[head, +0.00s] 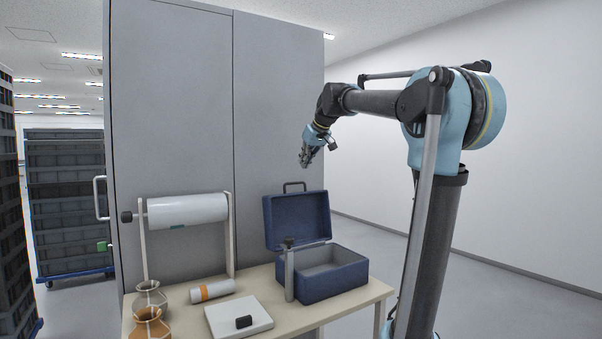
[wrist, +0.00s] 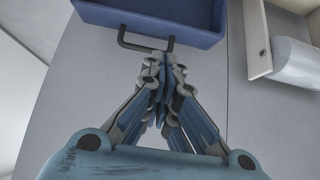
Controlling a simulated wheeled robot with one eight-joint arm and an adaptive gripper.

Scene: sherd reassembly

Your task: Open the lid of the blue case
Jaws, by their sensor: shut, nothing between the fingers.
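The blue case (head: 329,276) stands at the right end of the table in the head view. Its lid (head: 298,219) is raised and stands upright at the back, with a dark handle (head: 294,187) at its top edge. The grey inside of the case shows and looks empty from here. My gripper (head: 304,163) is shut and empty, above the lid and slightly to its right in the picture. In the wrist view the gripper (wrist: 163,58) points toward the lid (wrist: 160,14) and the dark handle (wrist: 128,45). Contact between fingertips and handle cannot be told.
A grey post (head: 289,273) stands before the case's front left. The table (head: 355,301) also bears a white scale-like plate (head: 240,317), a white roll with an orange band (head: 212,291), patched pots (head: 149,300) and a large roll on a stand (head: 187,211). A grey cabinet (head: 172,100) rises behind.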

